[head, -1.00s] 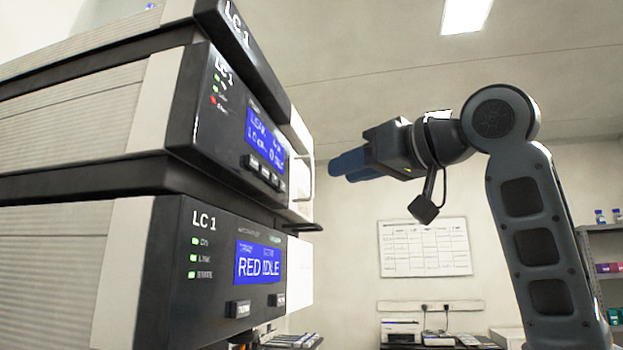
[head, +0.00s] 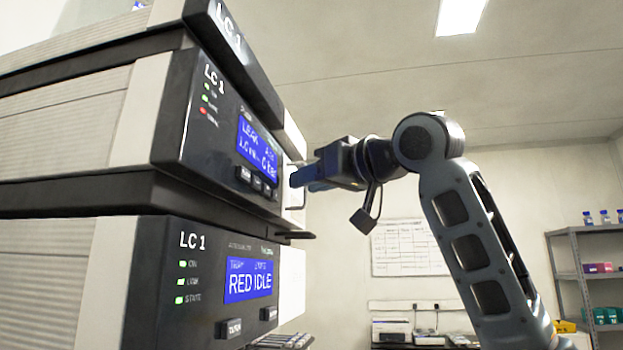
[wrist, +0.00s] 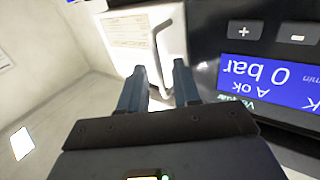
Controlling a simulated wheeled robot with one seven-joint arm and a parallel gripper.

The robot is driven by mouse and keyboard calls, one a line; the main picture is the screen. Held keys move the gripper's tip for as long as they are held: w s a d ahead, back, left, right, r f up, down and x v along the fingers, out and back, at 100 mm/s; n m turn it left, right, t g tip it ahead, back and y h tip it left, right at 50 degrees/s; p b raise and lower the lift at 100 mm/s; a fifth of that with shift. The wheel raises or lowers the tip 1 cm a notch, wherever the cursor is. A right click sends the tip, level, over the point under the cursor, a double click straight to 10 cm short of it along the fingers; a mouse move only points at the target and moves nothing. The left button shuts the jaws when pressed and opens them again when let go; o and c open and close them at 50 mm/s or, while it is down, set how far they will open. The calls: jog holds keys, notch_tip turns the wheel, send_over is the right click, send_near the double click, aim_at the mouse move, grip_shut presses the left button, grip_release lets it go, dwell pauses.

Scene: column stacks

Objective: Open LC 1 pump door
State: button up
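The LC 1 pump module (head: 215,135) is the upper dark-fronted unit in the head view; its blue screen reads LEAK and a red light shows. The wrist view shows its screen (wrist: 265,80) upside down, reading 0 bar. In the head view my gripper (head: 302,178) points left at the handle, with blue fingers. In the wrist view my gripper (wrist: 160,68) is open, one finger on each side of the handle in the picture. Whether the fingers touch it, I cannot tell.
A lower LC 1 module (head: 205,280) reading RED IDLE sits below, with a dark ledge (head: 295,235) jutting between. A shelf (head: 585,275) stands at the far right. A wall chart (head: 412,248) hangs behind. The space right of the stack is free apart from my arm.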

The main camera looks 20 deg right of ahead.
grip_shut()
dwell(1.4)
